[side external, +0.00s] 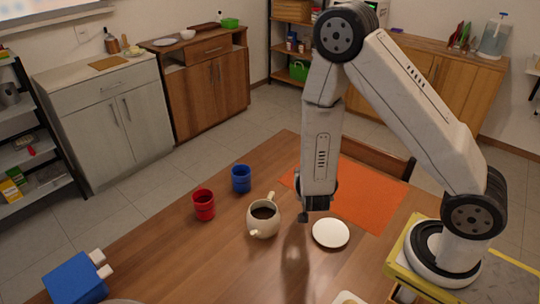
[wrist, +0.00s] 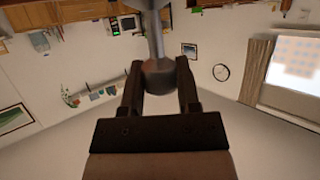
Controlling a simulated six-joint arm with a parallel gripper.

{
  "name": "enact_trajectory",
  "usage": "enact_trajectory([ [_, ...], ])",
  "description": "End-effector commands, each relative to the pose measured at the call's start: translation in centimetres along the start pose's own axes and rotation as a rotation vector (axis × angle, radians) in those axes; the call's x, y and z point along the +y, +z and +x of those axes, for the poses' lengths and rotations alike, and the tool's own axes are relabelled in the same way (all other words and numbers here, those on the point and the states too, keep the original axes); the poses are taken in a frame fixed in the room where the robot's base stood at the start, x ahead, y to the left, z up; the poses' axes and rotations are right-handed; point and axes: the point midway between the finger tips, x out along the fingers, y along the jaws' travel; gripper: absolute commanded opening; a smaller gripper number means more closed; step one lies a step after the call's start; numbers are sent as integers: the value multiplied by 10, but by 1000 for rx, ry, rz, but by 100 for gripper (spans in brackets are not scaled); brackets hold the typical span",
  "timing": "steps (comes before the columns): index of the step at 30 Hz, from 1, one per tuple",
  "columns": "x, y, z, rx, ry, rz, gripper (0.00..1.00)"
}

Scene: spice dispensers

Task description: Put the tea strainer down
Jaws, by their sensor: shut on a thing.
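My gripper (side external: 308,205) points down above the wooden table, just right of a cream pot and above and left of a small white saucer (side external: 331,233). In the wrist view my gripper (wrist: 159,88) is shut on a grey metal piece between its two dark fingers, which I take to be the tea strainer (wrist: 158,72). A narrower grey part of it runs up to the top edge of that view. The strainer's full shape is hidden, and I cannot make it out clearly in the side view.
The cream pot (side external: 263,217) holds dark liquid. A red cup (side external: 203,205) and a blue cup (side external: 241,178) stand left of it. An orange mat (side external: 365,195) lies behind the saucer. A blue block with white knobs (side external: 76,279) is at front left. The table's middle front is clear.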

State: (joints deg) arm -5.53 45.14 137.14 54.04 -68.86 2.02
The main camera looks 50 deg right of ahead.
Motion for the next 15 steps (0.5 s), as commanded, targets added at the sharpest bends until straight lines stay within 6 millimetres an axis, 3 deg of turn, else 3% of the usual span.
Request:
enact_trajectory([
  [15,60,13,-37,-1,384,159,0],
])
